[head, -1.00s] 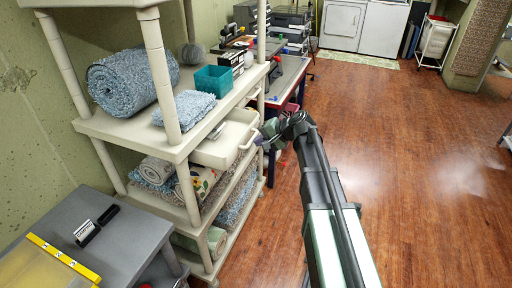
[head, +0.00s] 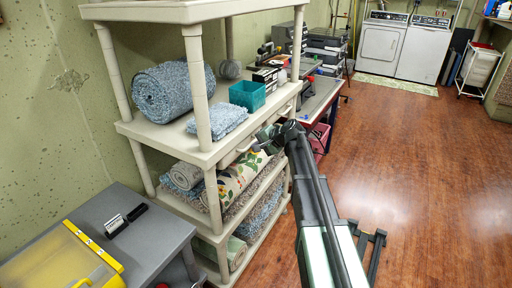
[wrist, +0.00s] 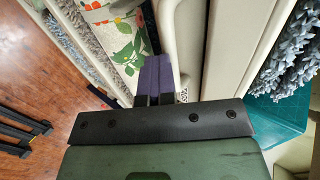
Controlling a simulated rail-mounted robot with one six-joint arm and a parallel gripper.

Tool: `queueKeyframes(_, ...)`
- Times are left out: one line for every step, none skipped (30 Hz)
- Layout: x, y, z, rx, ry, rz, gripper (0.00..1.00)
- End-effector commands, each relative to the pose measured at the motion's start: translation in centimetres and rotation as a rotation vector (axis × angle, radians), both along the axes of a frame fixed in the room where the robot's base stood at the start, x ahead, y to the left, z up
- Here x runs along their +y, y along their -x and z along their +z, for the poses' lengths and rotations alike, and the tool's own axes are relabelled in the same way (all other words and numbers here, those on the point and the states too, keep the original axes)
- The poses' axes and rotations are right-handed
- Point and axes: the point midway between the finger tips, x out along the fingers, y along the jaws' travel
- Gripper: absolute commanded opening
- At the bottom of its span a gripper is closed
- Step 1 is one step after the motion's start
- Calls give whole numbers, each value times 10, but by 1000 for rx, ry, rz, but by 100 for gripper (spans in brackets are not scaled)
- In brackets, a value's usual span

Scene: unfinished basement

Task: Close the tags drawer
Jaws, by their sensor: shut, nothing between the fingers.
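The tags drawer is the off-white drawer (head: 230,158) under the shelf board that holds the blue rugs. In the head view its front sits close under the board's edge, partly hidden by my arm; I cannot tell whether it is fully flush. In the wrist view the drawer front (wrist: 190,50) shows with its pale bar handle (wrist: 168,35). My gripper (head: 264,140) is at the drawer's front, near the far end of the handle. In the wrist view its purple fingertips (wrist: 155,72) are together and empty beside the handle; contact is unclear.
The off-white shelving unit (head: 204,100) holds a rolled blue rug (head: 172,92), a folded blue rug (head: 217,120) and a teal bin (head: 247,95). Patterned rugs (head: 240,172) lie below the drawer. A grey table (head: 150,235) stands at front left. The wooden floor (head: 400,160) at right is clear.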

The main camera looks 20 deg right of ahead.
Motion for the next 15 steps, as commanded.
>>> queueKeyframes(2,-3,1,-4,-3,0,0)
queueKeyframes(2,-3,1,-4,-3,0,0)
queueKeyframes(2,-3,1,-4,-3,0,0)
queueKeyframes(2,-3,1,-4,-4,0,0)
queueKeyframes(2,-3,1,-4,-4,0,0)
queueKeyframes(1,-2,1,-4,-4,0,0)
queueKeyframes(0,-1,0,-4,-4,0,0)
queueKeyframes(-1,1,0,-4,-4,0,0)
queueKeyframes(-4,5,-2,-5,-3,1,0)
queueKeyframes(-6,9,-3,-5,-3,1,0)
queueKeyframes(-10,14,-4,-5,-4,1,0)
queueKeyframes(-15,22,-6,-3,-4,2,0)
queueKeyframes(-19,28,-8,-4,-3,4,0)
queueKeyframes(-24,34,-9,-4,-3,4,0)
queueKeyframes(-31,41,13,-3,-2,4,0)
